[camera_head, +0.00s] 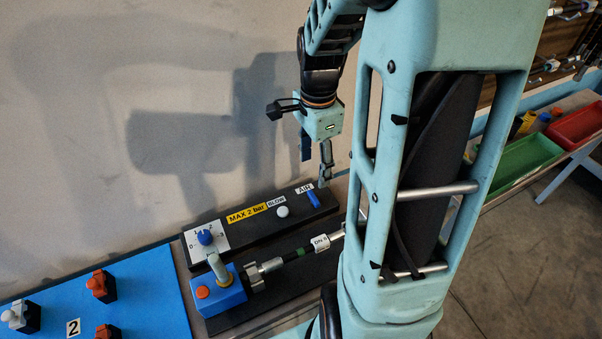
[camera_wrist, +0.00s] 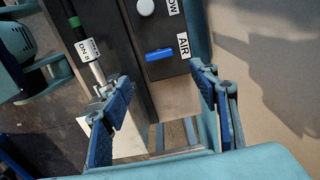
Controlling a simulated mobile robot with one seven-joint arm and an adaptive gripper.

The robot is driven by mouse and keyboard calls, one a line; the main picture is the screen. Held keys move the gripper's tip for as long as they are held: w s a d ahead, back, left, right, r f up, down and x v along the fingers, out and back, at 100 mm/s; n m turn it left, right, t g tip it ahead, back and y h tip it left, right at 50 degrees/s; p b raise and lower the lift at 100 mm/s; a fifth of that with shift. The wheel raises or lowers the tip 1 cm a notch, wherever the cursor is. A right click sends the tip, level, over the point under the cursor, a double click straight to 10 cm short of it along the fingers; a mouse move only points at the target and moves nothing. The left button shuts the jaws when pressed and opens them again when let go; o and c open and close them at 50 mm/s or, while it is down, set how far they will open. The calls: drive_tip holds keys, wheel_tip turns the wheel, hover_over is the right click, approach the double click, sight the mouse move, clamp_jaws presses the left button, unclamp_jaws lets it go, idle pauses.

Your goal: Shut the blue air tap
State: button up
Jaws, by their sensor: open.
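The air tap is a small blue lever (camera_head: 313,199) beside the white AIR label (camera_head: 304,188), near the right end of the black panel (camera_head: 258,225). The lever lies crosswise to the panel's length. In the wrist view the blue lever (camera_wrist: 159,54) lies nearly level in the picture, beyond the fingertips and between their lines. My gripper (camera_head: 315,172) is above that end of the panel, pointing down. In the wrist view my gripper (camera_wrist: 159,77) has its fingers wide apart, with nothing between them. It appears clear of the lever.
On the panel are a white BLOW button (camera_head: 282,212) and a blue dial (camera_head: 206,237). A blue box (camera_head: 222,290) with an orange button and a hose fitting (camera_head: 270,265) stand in front. A wall rises behind. Green (camera_head: 525,157) and red (camera_head: 577,124) trays are at the right.

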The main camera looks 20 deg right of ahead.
sight(314, 196)
wheel_tip(314, 196, down, 10)
drive_tip(key=shift+s+f, duration=0.1)
drive_tip(key=shift+f, duration=0.15)
drive_tip(key=shift+c, duration=0.4)
drive_tip(key=c, duration=1.1)
